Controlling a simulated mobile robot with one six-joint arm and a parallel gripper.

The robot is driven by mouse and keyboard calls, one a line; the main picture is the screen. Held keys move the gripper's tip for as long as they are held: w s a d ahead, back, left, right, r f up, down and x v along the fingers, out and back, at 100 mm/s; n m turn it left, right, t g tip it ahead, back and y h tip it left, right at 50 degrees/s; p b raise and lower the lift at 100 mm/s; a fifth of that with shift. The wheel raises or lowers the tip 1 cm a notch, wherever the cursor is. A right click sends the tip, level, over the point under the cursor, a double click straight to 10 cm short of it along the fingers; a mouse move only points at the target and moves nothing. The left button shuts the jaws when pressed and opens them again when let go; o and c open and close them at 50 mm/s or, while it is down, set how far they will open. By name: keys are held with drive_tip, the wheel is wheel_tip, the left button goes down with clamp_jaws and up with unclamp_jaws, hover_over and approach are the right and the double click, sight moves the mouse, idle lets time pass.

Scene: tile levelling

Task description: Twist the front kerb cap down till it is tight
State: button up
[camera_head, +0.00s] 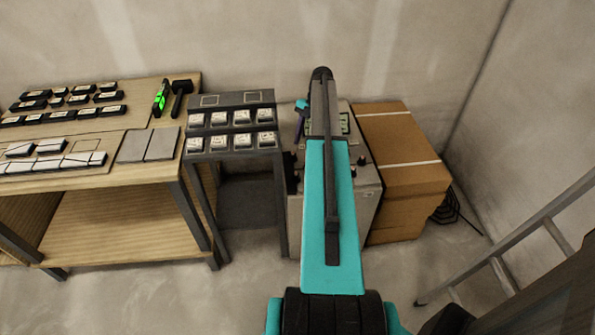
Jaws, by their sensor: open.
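A light grey block (367,200) stands on the floor behind my raised teal arm, with a green patterned panel (345,124) on its top. Small black caps or knobs sit along it, one right of my arm (363,160) and one at its left edge (292,180). I cannot tell which is the front kerb cap, or how tight any of them is. My arm covers the middle of the block.
A dark stand (232,98) with several white-topped pieces is left of the block. Further left is a wooden bench (110,183) with tiles, a green tool (160,98) and a black mallet (181,92). Cardboard boxes (400,150) stand close right. A ladder (520,250) leans at right.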

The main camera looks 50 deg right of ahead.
sight(296, 173)
drive_tip(key=shift+p+x, duration=1.35)
drive_tip(key=shift+x, duration=5.5)
drive_tip(key=shift+d, duration=0.2)
drive_tip(key=c, duration=1)
drive_tip(key=shift+c, duration=0.2)
